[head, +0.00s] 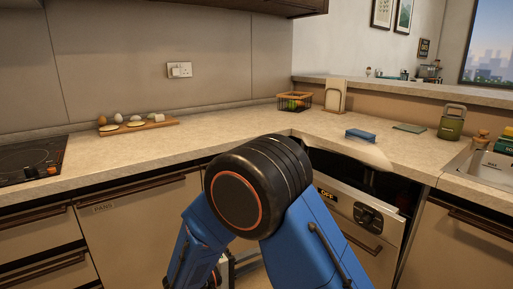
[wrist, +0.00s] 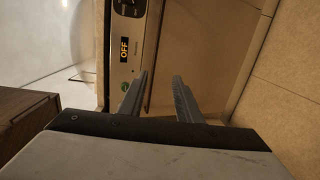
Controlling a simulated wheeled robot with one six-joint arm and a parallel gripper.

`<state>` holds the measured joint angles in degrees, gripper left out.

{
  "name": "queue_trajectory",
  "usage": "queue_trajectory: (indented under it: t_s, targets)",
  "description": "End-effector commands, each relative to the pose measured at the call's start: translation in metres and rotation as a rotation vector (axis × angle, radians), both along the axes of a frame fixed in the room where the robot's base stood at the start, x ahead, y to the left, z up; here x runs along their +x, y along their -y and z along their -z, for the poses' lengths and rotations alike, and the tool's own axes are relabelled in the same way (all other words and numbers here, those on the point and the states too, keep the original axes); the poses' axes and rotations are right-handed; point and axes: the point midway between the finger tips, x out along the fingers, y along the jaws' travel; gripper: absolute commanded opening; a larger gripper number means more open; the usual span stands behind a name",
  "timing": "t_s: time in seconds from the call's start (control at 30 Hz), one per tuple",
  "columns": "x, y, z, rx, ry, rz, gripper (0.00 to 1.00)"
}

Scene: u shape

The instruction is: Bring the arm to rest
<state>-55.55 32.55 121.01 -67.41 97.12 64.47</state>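My arm, blue with a black elbow joint, is folded in the lower middle of the head view. My gripper (wrist: 160,77) shows in the wrist view, with two grey fingers held apart and nothing between them. Past the fingers is an appliance front (wrist: 126,58) with a lit display reading OFF, turned on its side in this view. I cannot tell whether the fingers touch it. In the head view, the appliance (head: 352,206) sits under the counter, just right of my elbow. My gripper cannot be made out in the head view.
The counter (head: 215,140) runs along the back and right. It holds a board with eggs (head: 138,124), a wire basket (head: 294,101), a blue item (head: 361,135) and a green canister (head: 452,121). A hob (head: 30,160) is left, a sink (head: 478,168) right. Cabinets (head: 140,220) stand close below.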

Motion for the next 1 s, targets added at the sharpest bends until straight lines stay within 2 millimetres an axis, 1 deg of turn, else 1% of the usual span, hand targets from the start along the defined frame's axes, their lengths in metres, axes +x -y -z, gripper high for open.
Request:
queue_trajectory:
  t_s: [0.27,0.37,0.47,0.6,0.7,0.9,1.0]
  targets:
    - [-0.003,0.042,-0.019,0.065,-0.064,0.091,0.31]
    - [-0.006,0.063,-0.028,0.103,-0.097,0.137,0.31]
    - [-0.013,0.090,-0.038,0.156,-0.139,0.192,0.31]
    - [-0.027,0.131,-0.053,0.252,-0.206,0.273,0.31]
    - [-0.039,0.158,-0.061,0.326,-0.250,0.322,0.31]
    - [-0.069,0.203,-0.075,0.485,-0.320,0.398,0.31]
    - [-0.085,0.221,-0.081,0.569,-0.348,0.425,0.31]
